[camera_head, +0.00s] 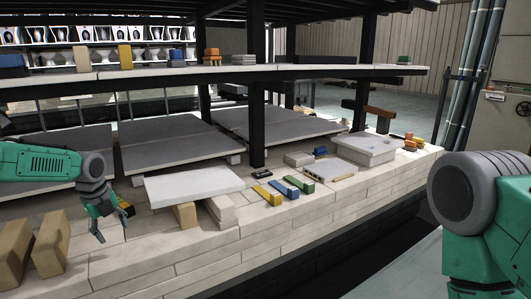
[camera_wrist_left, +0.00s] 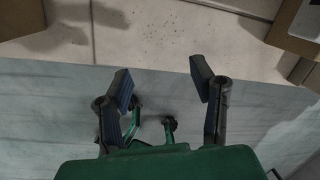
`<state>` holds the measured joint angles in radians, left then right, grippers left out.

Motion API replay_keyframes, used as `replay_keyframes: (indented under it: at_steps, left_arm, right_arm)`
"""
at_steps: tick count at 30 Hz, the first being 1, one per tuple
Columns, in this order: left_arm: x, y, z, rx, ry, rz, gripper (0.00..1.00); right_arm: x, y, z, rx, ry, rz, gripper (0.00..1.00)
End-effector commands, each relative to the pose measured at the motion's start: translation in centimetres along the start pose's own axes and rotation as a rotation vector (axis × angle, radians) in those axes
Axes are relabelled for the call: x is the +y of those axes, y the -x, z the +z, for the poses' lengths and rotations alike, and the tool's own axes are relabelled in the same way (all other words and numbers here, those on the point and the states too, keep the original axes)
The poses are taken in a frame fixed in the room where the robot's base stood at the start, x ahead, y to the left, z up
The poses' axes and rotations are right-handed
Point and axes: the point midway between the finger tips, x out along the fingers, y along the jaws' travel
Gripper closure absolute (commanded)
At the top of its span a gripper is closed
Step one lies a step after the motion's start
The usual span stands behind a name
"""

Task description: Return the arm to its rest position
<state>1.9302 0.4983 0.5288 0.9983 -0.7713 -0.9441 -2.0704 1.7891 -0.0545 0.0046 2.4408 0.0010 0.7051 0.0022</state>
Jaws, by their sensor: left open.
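My left arm, green and grey, comes in from the left in the head view. Its gripper (camera_head: 103,222) points down over the near left part of the pale brick deck, beside two tan blocks. In the left wrist view the left gripper (camera_wrist_left: 161,88) has its two dark fingers wide apart, with nothing between them. Below them are pale bricks and a grey floor. A green and grey part of my right arm stands at the right edge of the head view; its gripper is out of view.
Tan blocks (camera_head: 50,245) stand left of the gripper. A white slab (camera_head: 194,185) rests on blocks to its right. Yellow (camera_head: 267,195), blue and green pieces lie farther right. A shelf (camera_head: 220,73) with small items runs above, on dark posts.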

Motion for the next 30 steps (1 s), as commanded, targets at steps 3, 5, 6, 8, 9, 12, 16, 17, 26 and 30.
replay_keyframes:
  at_steps: [3, 5, 6, 8, 9, 12, 16, 17, 26, 30]
  left_arm:
    - [-0.7, -1.1, -2.1, 0.019, 0.031, -0.010, 0.49]
    - [-1.0, -1.7, -3.0, 0.030, 0.053, -0.015, 0.49]
    - [-1.2, -2.1, -3.8, 0.037, 0.068, -0.020, 0.49]
    - [-1.4, -2.7, -5.0, 0.048, 0.093, -0.025, 0.49]
    - [-1.5, -3.1, -5.9, 0.057, 0.113, -0.029, 0.49]
    - [-1.9, -4.2, -8.6, 0.083, 0.171, -0.038, 0.49]
    - [-1.9, -6.1, -13.0, 0.129, 0.278, -0.041, 0.49]
    - [-1.7, -6.5, -14.2, 0.141, 0.309, -0.040, 0.49]
    - [6.3, -10.6, -31.3, 0.275, 0.931, 0.071, 0.49]
    - [14.8, -9.7, -37.6, 0.227, 1.383, 0.163, 0.49]
  right_arm:
    - [0.0, 0.4, -0.1, 0.001, 0.001, 0.000, 0.46]
    - [0.0, 0.6, -0.1, 0.001, 0.000, 0.000, 0.46]
    - [0.0, 0.7, -0.1, 0.001, 0.000, 0.000, 0.46]
    - [0.0, 0.9, -0.1, 0.001, 0.000, 0.000, 0.46]
    - [0.0, 1.0, -0.1, 0.001, 0.000, 0.000, 0.46]
    - [0.0, 1.5, -0.1, 0.001, 0.000, 0.000, 0.46]
    - [0.0, 2.2, -0.1, 0.000, 0.000, 0.000, 0.46]
    - [0.0, 2.4, -0.1, 0.000, 0.000, 0.000, 0.46]
    - [0.0, 5.7, -0.3, 0.000, 0.000, 0.000, 0.46]
    - [0.1, 7.6, -0.4, 0.000, 0.000, 0.000, 0.46]
